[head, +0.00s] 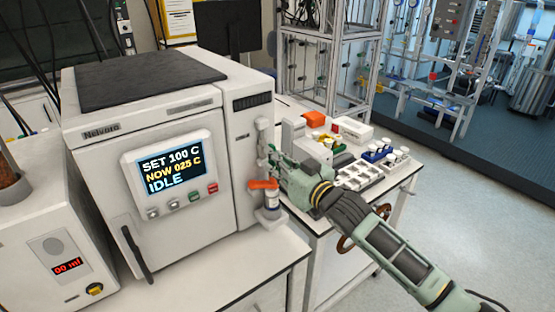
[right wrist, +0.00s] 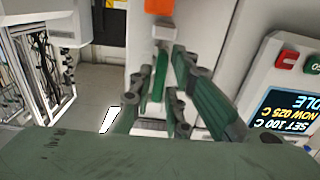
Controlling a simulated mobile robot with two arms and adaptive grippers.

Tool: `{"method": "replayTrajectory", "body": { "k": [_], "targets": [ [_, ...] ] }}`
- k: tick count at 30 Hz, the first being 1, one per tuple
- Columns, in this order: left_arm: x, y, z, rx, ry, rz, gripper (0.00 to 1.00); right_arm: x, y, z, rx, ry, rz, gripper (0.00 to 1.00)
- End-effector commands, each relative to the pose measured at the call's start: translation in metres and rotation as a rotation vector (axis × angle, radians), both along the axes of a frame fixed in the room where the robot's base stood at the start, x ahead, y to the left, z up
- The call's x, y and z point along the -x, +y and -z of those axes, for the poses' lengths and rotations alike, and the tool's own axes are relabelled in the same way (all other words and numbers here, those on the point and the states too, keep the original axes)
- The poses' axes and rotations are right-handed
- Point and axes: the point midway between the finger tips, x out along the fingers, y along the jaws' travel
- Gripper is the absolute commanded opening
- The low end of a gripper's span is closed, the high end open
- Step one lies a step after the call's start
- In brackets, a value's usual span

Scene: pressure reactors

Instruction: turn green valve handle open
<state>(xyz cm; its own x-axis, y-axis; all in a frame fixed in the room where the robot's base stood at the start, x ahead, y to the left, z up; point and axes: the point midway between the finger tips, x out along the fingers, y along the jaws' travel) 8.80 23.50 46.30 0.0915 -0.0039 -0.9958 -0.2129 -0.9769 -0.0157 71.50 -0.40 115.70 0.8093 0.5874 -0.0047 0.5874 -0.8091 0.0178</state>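An orange valve handle (head: 263,184) sits on upright fittings at the right front of the white reactor (head: 180,155). My right gripper (head: 277,172) is at these fittings, just above and right of the orange handle in the head view. In the right wrist view, a green bar (right wrist: 159,78), apparently the green valve handle, stands between the two fingers of my right gripper (right wrist: 164,62). The fingers are spread; a gap shows on the right side of the bar, and I cannot tell whether the left finger touches it. In the head view the gripper mostly hides the green handle. My left gripper is out of view.
The reactor screen reads SET 100 C, NOW 025 C, IDLE. A side table (head: 402,178) at the right holds a tray (head: 356,176), capped vials and small boxes. A white device with a red display (head: 67,265) stands at the left. Floor is free at the right.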

Motion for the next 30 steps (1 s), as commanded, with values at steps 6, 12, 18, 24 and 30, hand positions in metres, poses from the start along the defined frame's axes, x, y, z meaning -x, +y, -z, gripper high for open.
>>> {"method": "replayTrajectory", "body": {
  "k": [6,12,18,24,30],
  "targets": [
    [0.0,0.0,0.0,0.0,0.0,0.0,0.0,0.0,0.0,-0.002,-0.003,-0.001,0.0,0.29],
    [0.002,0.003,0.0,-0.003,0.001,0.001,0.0,0.0,0.0,-0.002,-0.004,-0.002,0.0,0.29],
    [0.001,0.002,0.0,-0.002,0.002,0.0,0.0,0.016,-0.013,-0.001,-0.004,-0.001,0.001,0.29],
    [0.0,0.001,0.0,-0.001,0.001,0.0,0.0,0.051,-0.038,-0.001,-0.002,0.0,0.0,0.29],
    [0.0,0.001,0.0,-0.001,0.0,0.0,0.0,0.081,-0.06,0.0,-0.001,0.001,0.001,0.29]
  ]
}}
